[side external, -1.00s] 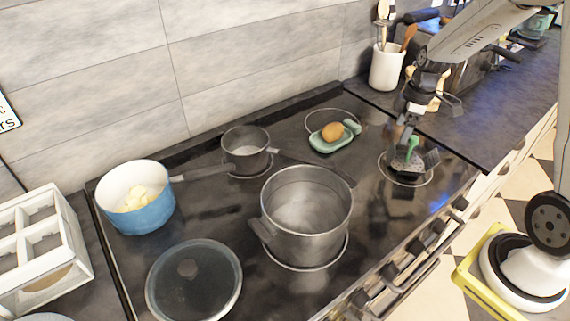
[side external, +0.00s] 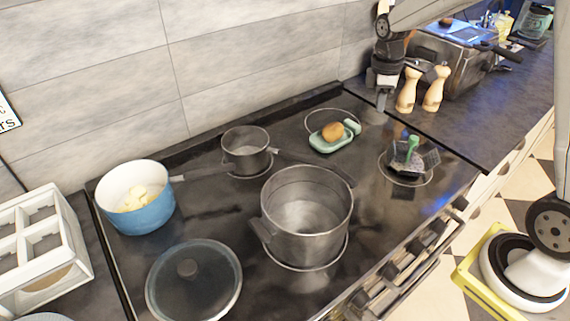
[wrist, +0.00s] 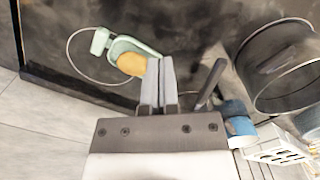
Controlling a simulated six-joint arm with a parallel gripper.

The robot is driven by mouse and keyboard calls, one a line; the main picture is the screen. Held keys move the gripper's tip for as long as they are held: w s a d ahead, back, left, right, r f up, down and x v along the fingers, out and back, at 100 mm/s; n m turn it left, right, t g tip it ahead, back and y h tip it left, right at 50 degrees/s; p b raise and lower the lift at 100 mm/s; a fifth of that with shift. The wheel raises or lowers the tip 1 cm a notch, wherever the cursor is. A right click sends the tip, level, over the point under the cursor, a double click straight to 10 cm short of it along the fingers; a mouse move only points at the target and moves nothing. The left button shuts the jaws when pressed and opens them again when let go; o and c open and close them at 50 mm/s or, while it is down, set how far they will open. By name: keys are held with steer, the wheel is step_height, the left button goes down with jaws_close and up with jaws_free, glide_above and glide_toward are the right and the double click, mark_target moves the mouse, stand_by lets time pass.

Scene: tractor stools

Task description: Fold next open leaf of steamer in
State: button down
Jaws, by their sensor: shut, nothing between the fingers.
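The steamer (side external: 408,164) is a small dark metal basket with a green upright handle (side external: 413,146). It sits on the right-hand burner ring in the side view. Some of its leaves stand up around the handle, and one on the right spreads outward; the exact state of each leaf is too small to tell. The steamer does not show in the wrist view. My gripper (side external: 381,103) is shut and empty. It is up and behind the steamer, clear of it, near the back right of the stove. Its fingers (wrist: 157,75) show closed together in the wrist view.
A green dish (side external: 322,145) with a brown egg-like item (side external: 333,131) lies left of my gripper. A large pot (side external: 306,210), a small saucepan (side external: 246,150), a blue pot (side external: 150,210) and a lid (side external: 194,282) occupy the stove. Two wooden shakers (side external: 409,92) stand right of my gripper.

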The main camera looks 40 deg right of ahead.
mark_target(393, 148)
steer(key=f, duration=1)
steer(key=shift+s+d, duration=0.1)
steer(key=shift+s, duration=0.1)
steer(key=shift+s+d+f, duration=0.15)
steer(key=shift+s+d, duration=0.85)
steer(key=shift+s, duration=0.05)
steer(key=shift+s+d+f, duration=0.1)
steer(key=shift+s+d, duration=0.25)
steer(key=shift+s+d+f, duration=0.1)
steer(key=shift+s+d, duration=0.4)
steer(key=shift+s, duration=0.1)
steer(key=shift+w+a, duration=0.1)
steer(key=shift+w+a+f, duration=0.1)
steer(key=shift+w+a, duration=0.35)
steer(key=shift+w, duration=0.05)
